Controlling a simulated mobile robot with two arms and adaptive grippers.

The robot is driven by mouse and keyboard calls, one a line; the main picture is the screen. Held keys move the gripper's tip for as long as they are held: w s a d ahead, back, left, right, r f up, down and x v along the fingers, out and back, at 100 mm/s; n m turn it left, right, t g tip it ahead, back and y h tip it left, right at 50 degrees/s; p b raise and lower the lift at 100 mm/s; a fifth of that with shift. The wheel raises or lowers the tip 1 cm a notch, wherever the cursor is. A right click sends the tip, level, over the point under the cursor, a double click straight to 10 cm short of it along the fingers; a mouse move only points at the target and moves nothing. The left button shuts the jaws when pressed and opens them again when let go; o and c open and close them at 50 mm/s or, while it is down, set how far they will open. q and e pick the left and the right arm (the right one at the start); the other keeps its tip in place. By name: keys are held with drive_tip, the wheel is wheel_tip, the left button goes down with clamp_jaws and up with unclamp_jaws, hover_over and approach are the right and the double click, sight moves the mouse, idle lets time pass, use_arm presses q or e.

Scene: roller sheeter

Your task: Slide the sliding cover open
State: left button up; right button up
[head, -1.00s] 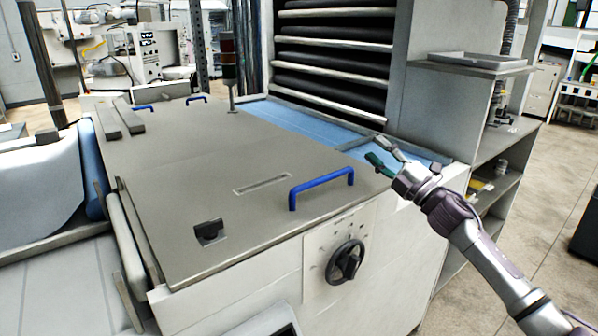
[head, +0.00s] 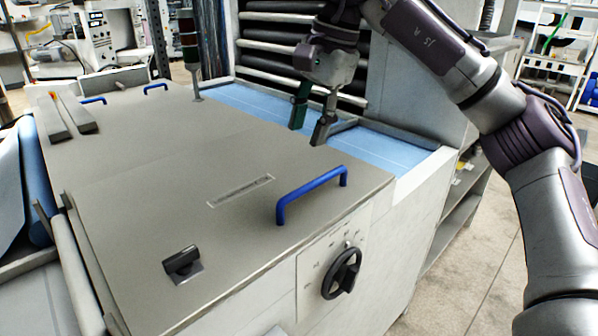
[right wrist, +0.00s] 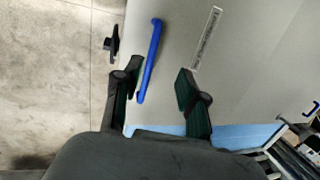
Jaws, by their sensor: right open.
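The sliding cover (head: 150,165) is a flat grey panel on top of the machine, with a blue bar handle (head: 312,194) near its right front edge. In the right wrist view the blue handle (right wrist: 150,60) lies ahead of the fingers, its near end showing between them. My right gripper (head: 309,122) is open and empty, pointing down above the cover's right edge, behind the handle and apart from it. In the right wrist view my right gripper (right wrist: 158,88) has its two dark green-padded fingers spread wide. My left gripper is not in view.
A blue bed (head: 390,150) lies open along the cover's right side, below black rollers (head: 290,50). A black rotary knob (head: 342,273) is on the front panel. A small black latch (head: 183,263) and two far blue handles sit on the cover.

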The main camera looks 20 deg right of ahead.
drive_tip(key=d+h, duration=0.1)
approach(306, 186)
drive_tip(key=f, duration=0.5)
drive_tip(key=w+f+p, duration=0.1)
drive_tip(key=f, duration=0.1)
drive_tip(key=shift+a+f, duration=0.15)
drive_tip(key=shift+a, duration=0.25)
drive_tip(key=shift+w+f, duration=0.2)
drive_tip(key=shift+f, duration=0.4)
clamp_jaws()
